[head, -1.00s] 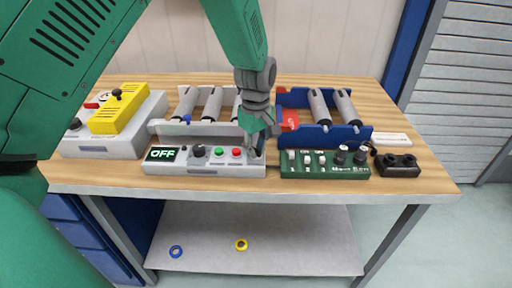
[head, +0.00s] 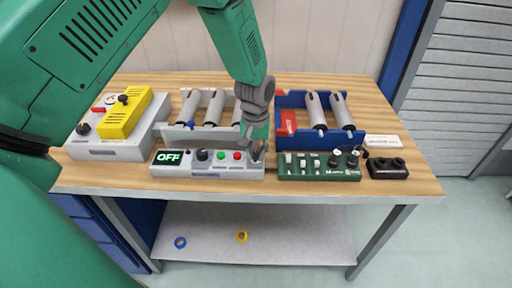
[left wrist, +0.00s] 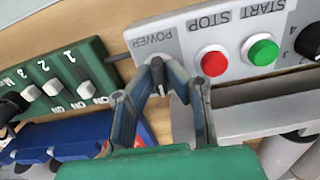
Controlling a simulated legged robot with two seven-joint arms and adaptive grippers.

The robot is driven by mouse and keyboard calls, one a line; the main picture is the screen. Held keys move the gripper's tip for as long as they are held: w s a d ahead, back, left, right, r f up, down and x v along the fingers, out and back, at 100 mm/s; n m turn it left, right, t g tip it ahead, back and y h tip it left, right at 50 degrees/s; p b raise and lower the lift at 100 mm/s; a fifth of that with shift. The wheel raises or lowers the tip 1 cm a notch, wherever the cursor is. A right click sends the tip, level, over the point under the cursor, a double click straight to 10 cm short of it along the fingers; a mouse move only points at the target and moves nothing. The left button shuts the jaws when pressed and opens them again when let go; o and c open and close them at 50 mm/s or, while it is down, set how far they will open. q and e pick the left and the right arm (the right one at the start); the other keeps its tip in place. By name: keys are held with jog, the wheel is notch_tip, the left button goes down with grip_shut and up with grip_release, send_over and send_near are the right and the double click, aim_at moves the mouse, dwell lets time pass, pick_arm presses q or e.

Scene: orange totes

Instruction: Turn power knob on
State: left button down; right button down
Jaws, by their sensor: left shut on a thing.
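The light grey control box (head: 215,174) sits near the table's front edge, with a lit display (head: 168,157) reading OFF. My left gripper (head: 255,155) is at the box's right end. In the left wrist view, my left gripper (left wrist: 159,78) is shut on the small power knob (left wrist: 155,62), just beside the POWER label (left wrist: 153,40). The fingertips hide most of the knob, so its exact angle is unclear. A red STOP button (left wrist: 214,62) and a green START button (left wrist: 261,50) are on the same face. My right gripper is not in view.
A green switch panel (head: 310,172) stands close to the right of the box, and a small black box (head: 387,169) lies further right. Roller units, one with a blue frame (head: 290,101), stand behind. A grey box with a yellow part (head: 124,117) is at left.

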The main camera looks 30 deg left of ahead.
aim_at(255, 152)
pick_arm(q)
jog(key=m+p, duration=0.2)
jog(key=m, duration=0.2)
jog(key=shift+r+m, duration=0.1)
jog(key=shift+m, duration=0.2)
jog(key=shift+m+p, duration=0.5)
jog(key=shift+m, duration=1.4)
jog(key=shift+w, duration=0.1)
jog(key=c, duration=1.6)
grip_release()
jog(key=shift+r, duration=0.1)
notch_tip(255, 152, up, 12)
jog(key=shift+f, duration=0.2)
